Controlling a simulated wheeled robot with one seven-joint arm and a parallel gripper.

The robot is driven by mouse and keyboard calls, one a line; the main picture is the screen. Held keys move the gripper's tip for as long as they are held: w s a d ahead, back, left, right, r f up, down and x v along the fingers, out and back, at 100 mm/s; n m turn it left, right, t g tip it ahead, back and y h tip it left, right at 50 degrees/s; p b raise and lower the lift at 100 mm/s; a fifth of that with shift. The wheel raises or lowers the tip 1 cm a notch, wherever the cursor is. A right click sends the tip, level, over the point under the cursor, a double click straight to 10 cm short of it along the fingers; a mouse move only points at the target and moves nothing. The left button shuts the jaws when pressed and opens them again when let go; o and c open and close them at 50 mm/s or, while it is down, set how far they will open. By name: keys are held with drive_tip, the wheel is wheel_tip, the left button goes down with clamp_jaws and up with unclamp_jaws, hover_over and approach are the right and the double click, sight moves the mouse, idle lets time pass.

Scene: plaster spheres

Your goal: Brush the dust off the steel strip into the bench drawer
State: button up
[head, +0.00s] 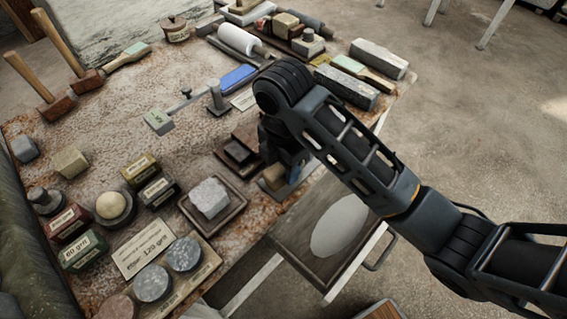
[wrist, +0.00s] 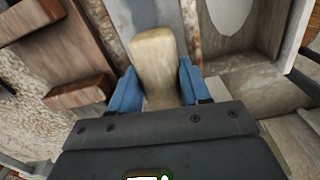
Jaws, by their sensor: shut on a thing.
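My gripper (wrist: 152,92) has blue fingers on both sides of a pale tan, rounded piece (wrist: 155,60), which looks like a brush body; any bristles are hidden. In the head view my gripper (head: 284,172) is low at the bench's right edge, partly covered by my arm, with the tan piece (head: 273,177) beside it. A grey steel strip (wrist: 152,14) runs under and beyond the held piece in the wrist view. No dust can be made out on it. The bench drawer (head: 292,232) is open just to the right, with a pale oval (head: 338,230) on its floor.
The bench (head: 130,95) is crowded: mallets (head: 58,104) at back left, a stone block on a tray (head: 209,197), labelled tins (head: 84,250) and grey discs (head: 152,283) at front. A dark wooden holder (head: 238,152) stands close left of my gripper.

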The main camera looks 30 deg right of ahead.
drive_tip(key=shift+d, duration=0.1)
drive_tip(key=shift+w+d, duration=0.25)
drive_tip(key=shift+d, duration=0.75)
drive_tip(key=shift+a, duration=0.15)
drive_tip(key=shift+s+a+p, duration=0.25)
drive_tip(key=shift+a, duration=0.8)
drive_tip(key=shift+s+a+p, duration=0.25)
drive_tip(key=shift+a, duration=0.75)
drive_tip(key=shift+d, duration=0.15)
drive_tip(key=shift+w+d+b, duration=0.2)
drive_tip(key=shift+w+d, duration=0.05)
drive_tip(key=shift+d, duration=0.8)
drive_tip(key=shift+w+d+b, duration=0.15)
drive_tip(key=shift+w+d, duration=0.1)
drive_tip(key=shift+d, duration=0.75)
drive_tip(key=shift+a, duration=0.15)
